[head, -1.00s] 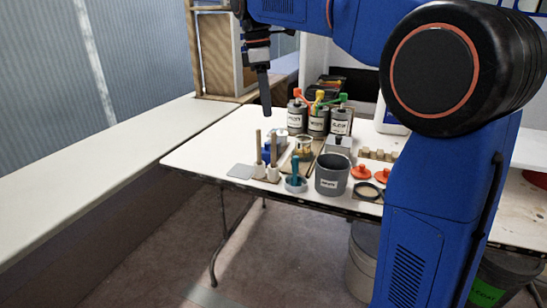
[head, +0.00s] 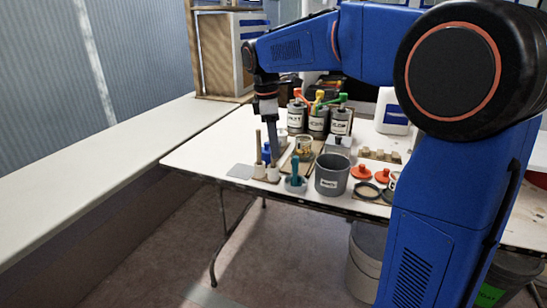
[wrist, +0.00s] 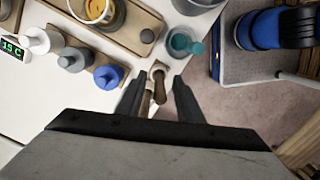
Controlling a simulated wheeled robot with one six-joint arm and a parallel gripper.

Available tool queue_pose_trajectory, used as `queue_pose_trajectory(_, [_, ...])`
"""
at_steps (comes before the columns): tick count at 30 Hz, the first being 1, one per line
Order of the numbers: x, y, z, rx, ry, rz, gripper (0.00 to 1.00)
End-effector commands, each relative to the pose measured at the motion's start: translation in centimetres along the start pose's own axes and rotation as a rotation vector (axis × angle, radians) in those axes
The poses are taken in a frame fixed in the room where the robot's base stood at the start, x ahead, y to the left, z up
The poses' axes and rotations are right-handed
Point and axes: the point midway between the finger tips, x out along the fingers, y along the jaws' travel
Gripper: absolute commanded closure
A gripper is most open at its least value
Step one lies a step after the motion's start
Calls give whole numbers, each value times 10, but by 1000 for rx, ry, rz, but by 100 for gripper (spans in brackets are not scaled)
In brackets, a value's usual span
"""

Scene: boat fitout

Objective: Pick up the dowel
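A thin wooden dowel (head: 258,142) stands upright in a pale holder (head: 260,171) near the table's front left edge. A second pale holder (head: 273,174) stands beside it, and its stick is mostly hidden behind my gripper. In the wrist view two brown sticks show end-on, one dowel (wrist: 160,91) and another to its left (wrist: 145,104), between or beyond the fingers. My gripper (head: 273,148) points down over the holders. In the wrist view its two fingers (wrist: 158,84) are apart. I cannot tell whether either stick lies between the fingertips, and no grip shows.
A teal-handled tool in a cup (head: 295,181) and a grey bin (head: 332,175) stand to the right. Behind are labelled cans (head: 318,122) with coloured tops. Orange-red lids (head: 361,172) lie further right. The long white counter (head: 95,150) at left is clear.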

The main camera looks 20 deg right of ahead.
Motion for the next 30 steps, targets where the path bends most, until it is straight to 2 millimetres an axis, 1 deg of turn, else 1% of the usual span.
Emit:
queue_pose_trajectory(1, [7, 0, 0, 0, -1, -2, 67])
queue_pose_trajectory(4, [15, 0, 0, 0, 0, -1, 67])
queue_pose_trajectory(12, [18, 0, 0, 0, 0, 0, 67])
queue_pose_trajectory(13, [18, 0, 0, 0, 0, 0, 69])
queue_pose_trajectory(14, [18, 0, 0, 0, 0, 0, 76])
queue_pose_trajectory(15, [18, 0, 0, 0, 0, 0, 86])
queue_pose_trajectory(17, [18, 0, 0, 0, 0, 0, 100])
queue_pose_trajectory(26, [17, 0, 0, 0, 0, 0, 100])
queue_pose_trajectory(30, [10, 0, 0, 0, 1, 2, 100])
